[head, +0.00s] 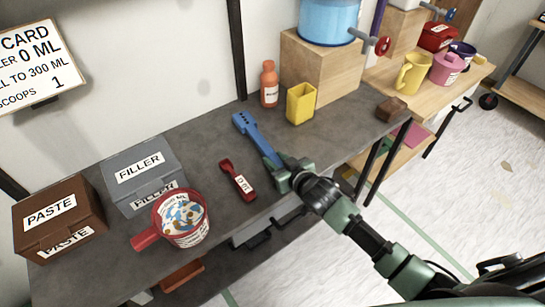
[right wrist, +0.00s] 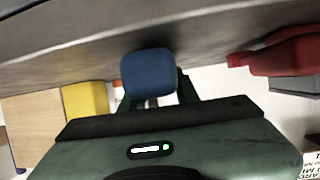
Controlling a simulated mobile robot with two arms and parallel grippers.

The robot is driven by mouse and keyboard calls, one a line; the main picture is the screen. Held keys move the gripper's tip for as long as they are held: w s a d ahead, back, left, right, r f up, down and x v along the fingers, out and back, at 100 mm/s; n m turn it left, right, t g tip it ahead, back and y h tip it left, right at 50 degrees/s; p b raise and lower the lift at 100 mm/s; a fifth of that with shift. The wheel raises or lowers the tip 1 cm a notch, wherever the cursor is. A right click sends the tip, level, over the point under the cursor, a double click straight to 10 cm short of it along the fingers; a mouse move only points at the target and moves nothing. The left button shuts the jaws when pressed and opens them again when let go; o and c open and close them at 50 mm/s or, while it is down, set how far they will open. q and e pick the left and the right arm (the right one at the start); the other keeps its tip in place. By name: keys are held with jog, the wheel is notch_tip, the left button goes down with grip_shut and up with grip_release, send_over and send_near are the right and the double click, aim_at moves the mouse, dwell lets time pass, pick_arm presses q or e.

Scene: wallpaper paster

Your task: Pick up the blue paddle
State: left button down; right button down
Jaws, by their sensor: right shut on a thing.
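The blue paddle (head: 256,135) is long, with holes at its far end, and lies along or just above the grey bench, its handle toward me. My right gripper (head: 282,170) is shut on the handle end near the bench's front edge. In the right wrist view the blue handle end (right wrist: 148,76) sits between the fingers of my right gripper (right wrist: 152,95). I cannot tell whether the paddle touches the bench. My left gripper is not in view.
A red scoop (head: 238,180) lies left of the paddle. A red pot (head: 183,218), a grey FILLER box (head: 143,172) and a brown PASTE box (head: 58,220) stand further left. A yellow cup (head: 300,103), an orange bottle (head: 269,84) and a wooden block (head: 322,72) stand behind.

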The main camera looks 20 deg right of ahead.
notch_tip(320, 180, up, 20)
jog(key=shift+f, duration=0.2)
